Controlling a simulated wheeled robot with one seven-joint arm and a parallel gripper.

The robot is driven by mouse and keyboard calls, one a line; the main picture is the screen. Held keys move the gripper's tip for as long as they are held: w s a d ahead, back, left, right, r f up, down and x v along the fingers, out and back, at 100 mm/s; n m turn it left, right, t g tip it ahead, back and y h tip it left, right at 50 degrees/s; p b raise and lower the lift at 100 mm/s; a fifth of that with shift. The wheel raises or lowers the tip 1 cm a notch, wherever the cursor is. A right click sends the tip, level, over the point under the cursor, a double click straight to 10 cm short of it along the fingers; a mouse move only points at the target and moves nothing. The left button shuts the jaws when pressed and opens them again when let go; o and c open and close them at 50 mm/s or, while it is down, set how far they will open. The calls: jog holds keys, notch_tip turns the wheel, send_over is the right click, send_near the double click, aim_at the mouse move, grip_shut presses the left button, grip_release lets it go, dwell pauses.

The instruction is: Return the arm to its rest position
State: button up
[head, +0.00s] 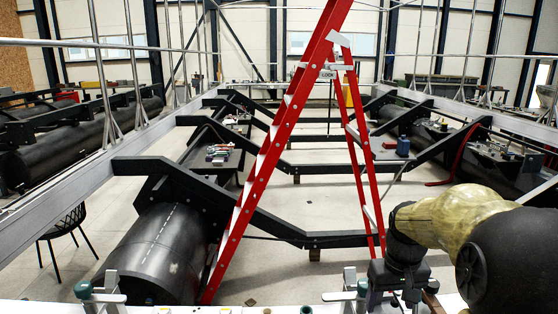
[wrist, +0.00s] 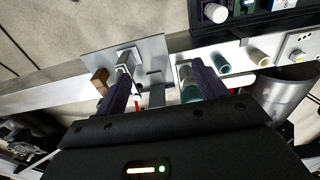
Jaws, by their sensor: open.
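My arm (head: 440,222) comes in from the right in the head view and bends down to the bottom edge. In the wrist view my gripper (wrist: 160,72) has its two dark fingers apart. Grey metal parts (wrist: 156,90) show between and beyond the fingers; I cannot tell whether the fingers touch them. A brown block (wrist: 100,80) lies by the left finger. A teal cylinder (wrist: 191,93) is partly hidden by the right finger.
A red ladder (head: 268,165) stands ahead, with a black pontoon float (head: 155,250) to its left. Small cylinders (wrist: 221,64) and a dark tray (wrist: 258,22) lie right of the gripper. A metal bracket (head: 350,290) stands left of it. Open floor (head: 285,270) shows beyond.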

jog(key=s+a+f+t, duration=0.1)
jog(key=s+a+f, duration=0.7)
jog(key=s, duration=0.2)
jog(key=shift+s+a+f+t, duration=0.35)
jog(key=shift+a+f+t, duration=0.05)
